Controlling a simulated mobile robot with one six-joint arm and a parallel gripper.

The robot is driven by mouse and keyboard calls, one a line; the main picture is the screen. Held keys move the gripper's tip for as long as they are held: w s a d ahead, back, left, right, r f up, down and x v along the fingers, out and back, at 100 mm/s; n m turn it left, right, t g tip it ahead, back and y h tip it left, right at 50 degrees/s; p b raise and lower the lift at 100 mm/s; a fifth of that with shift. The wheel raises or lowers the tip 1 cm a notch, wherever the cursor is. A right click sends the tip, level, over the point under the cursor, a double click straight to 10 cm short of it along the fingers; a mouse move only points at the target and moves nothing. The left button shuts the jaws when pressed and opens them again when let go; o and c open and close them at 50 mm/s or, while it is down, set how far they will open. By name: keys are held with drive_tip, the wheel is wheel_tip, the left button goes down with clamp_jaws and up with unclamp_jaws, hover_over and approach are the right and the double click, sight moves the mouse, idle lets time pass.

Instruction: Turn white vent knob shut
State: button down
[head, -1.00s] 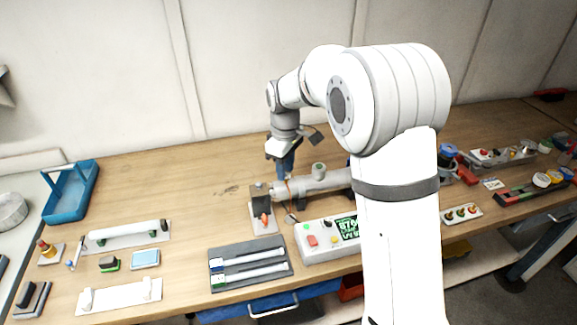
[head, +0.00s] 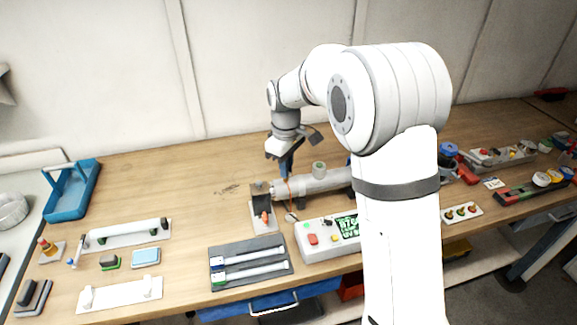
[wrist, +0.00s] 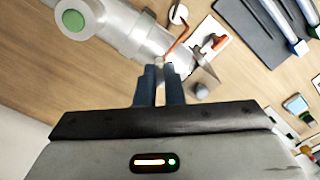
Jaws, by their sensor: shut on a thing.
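The grey cylindrical reactor (head: 325,182) lies on the bench with a green-topped port (head: 319,168). In the head view my gripper (head: 286,174) points down at the reactor's left end. The wrist view shows the blue fingers of my gripper (wrist: 160,72) close together beside the reactor (wrist: 115,28). A small pale piece, seemingly the white vent knob (wrist: 159,61), shows between the fingertips, and the fingers are shut on it. Most of the knob is hidden by the fingers, so its angle cannot be read. In the head view the knob is hidden.
An orange-red handle (head: 265,217) on a plate stands left of the reactor, and an orange wire (wrist: 181,36) runs close to my fingers. A control box (head: 318,241) with a lit screen stands in front. A dark tray (head: 226,285) holds tubes. Bench behind is clear.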

drive_tip(key=m, duration=0.4)
drive_tip(key=shift+w+a+r+m+b, duration=0.1)
drive_tip(key=shift+w+r+m+b, duration=0.05)
drive_tip(key=shift+w+m+b, duration=0.15)
drive_tip(key=shift+m, duration=1.9)
drive_tip(key=c, duration=1.5)
unclamp_jaws()
drive_tip(key=shift+c, duration=0.2)
drive_tip(key=shift+s, duration=0.1)
wheel_tip(320, 180, up, 8)
drive_tip(key=shift+f+b, duration=0.2)
drive_tip(key=shift+b, duration=0.35)
